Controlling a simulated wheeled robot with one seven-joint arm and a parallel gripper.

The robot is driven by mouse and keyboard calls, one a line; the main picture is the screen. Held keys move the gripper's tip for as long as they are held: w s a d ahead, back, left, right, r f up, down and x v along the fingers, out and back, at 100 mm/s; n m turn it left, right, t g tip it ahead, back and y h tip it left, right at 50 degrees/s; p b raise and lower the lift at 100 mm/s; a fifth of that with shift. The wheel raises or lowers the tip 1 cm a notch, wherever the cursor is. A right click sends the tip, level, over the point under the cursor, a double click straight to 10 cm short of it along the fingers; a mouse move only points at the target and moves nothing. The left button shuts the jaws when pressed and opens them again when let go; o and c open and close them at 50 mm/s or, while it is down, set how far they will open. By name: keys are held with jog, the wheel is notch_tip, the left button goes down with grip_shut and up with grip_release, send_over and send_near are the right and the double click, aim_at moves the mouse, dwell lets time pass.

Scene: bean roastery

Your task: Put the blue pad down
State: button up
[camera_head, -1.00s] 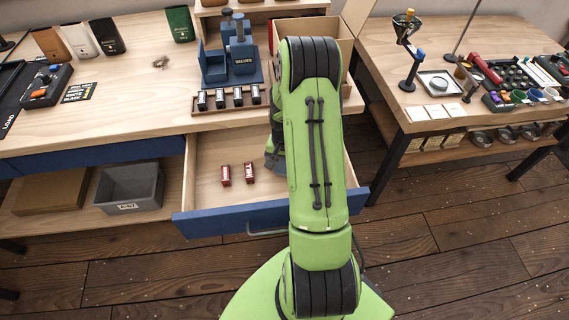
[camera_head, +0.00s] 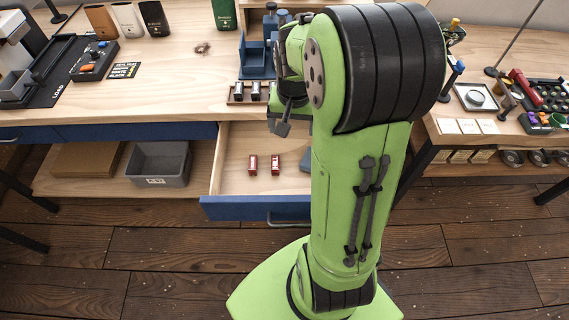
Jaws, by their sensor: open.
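My gripper (camera_head: 281,127) shows in the head view over the back of the open drawer (camera_head: 232,180), left of my arm. Its jaws are open, and I see nothing between them. A small blue-grey piece (camera_head: 305,160), which looks like the blue pad, lies in the drawer right of two red blocks (camera_head: 264,165). My arm hides its right part. The gripper is above and behind it, apart from it.
A rack of small black-and-white blocks (camera_head: 250,93) and a blue stand (camera_head: 256,60) are on the bench behind the drawer. A grey bin (camera_head: 159,164) is on the shelf at left. The drawer's left part is clear.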

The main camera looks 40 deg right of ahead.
jog(key=s+a+r+n+t, duration=0.4)
jog(key=s+a+r+n, duration=0.4)
jog(key=s+a, duration=0.6)
jog(key=shift+s+r+y, duration=0.3)
jog(key=shift+r+y, duration=0.1)
jog(key=shift+r, duration=0.5)
